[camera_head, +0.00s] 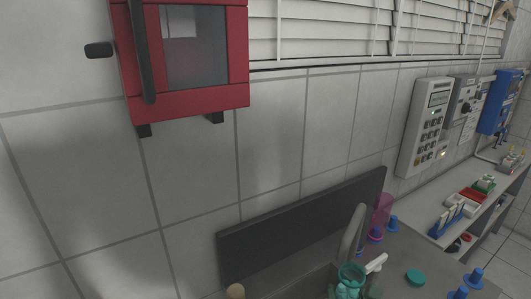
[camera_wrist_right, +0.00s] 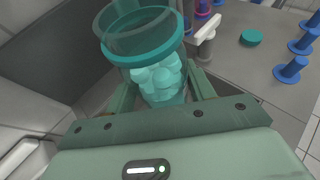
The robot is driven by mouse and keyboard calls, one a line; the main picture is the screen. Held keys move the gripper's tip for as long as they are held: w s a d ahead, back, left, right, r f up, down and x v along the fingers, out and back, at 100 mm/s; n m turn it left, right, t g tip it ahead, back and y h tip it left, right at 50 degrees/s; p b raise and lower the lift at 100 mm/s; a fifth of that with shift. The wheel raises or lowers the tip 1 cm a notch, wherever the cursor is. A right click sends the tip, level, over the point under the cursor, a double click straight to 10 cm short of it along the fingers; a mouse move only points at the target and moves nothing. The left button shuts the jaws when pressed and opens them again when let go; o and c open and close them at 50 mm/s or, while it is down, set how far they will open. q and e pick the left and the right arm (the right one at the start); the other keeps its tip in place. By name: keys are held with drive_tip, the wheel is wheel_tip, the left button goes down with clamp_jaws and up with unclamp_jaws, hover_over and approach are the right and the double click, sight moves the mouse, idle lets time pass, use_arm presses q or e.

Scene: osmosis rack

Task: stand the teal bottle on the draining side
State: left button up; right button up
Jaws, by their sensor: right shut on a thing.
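The teal bottle (camera_head: 350,280) is a see-through vessel with a thick teal rim at the bottom edge of the head view. In the right wrist view the bottle (camera_wrist_right: 155,62) is open-topped, leans slightly and holds several pale teal balls. My right gripper (camera_wrist_right: 162,88) is shut on it, with a finger on each side. The bottle's lower end is hidden by the gripper. A flat teal disc, like a lid (camera_head: 415,276), lies on the grey worktop (camera_head: 398,258) to the right. I cannot tell which part is the draining side. My left gripper is not in view.
A grey curved tap (camera_head: 352,232) and a white lever (camera_head: 376,263) stand close to the bottle. Blue pegs (camera_head: 474,277) and a purple jar (camera_head: 382,208) stand on the worktop. A dark panel (camera_head: 300,225) runs along the wall. Bare worktop surrounds the teal disc.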

sight(360, 285)
wheel_tip(360, 285, up, 2)
drive_tip(key=shift+r+p, duration=0.1)
drive_tip(key=shift+p, duration=0.35)
drive_tip(key=s+r+y+b, duration=0.1)
drive_tip(key=b, duration=0.1)
drive_tip(key=s+r+n+b, duration=0.1)
drive_tip(key=r+b, duration=0.1)
drive_tip(key=d+r+n+y+b, duration=0.1)
drive_tip(key=b, duration=0.1)
drive_tip(key=shift+s+d+r+y+b, duration=0.1)
drive_tip(key=shift+s+r+y+b, duration=0.05)
drive_tip(key=shift+s+y+b, duration=0.2)
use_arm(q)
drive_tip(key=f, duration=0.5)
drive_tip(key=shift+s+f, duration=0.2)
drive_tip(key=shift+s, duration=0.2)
use_arm(e)
drive_tip(key=shift+w+d+r, duration=0.1)
drive_tip(key=shift+d+r, duration=0.15)
drive_tip(key=shift+r, duration=0.05)
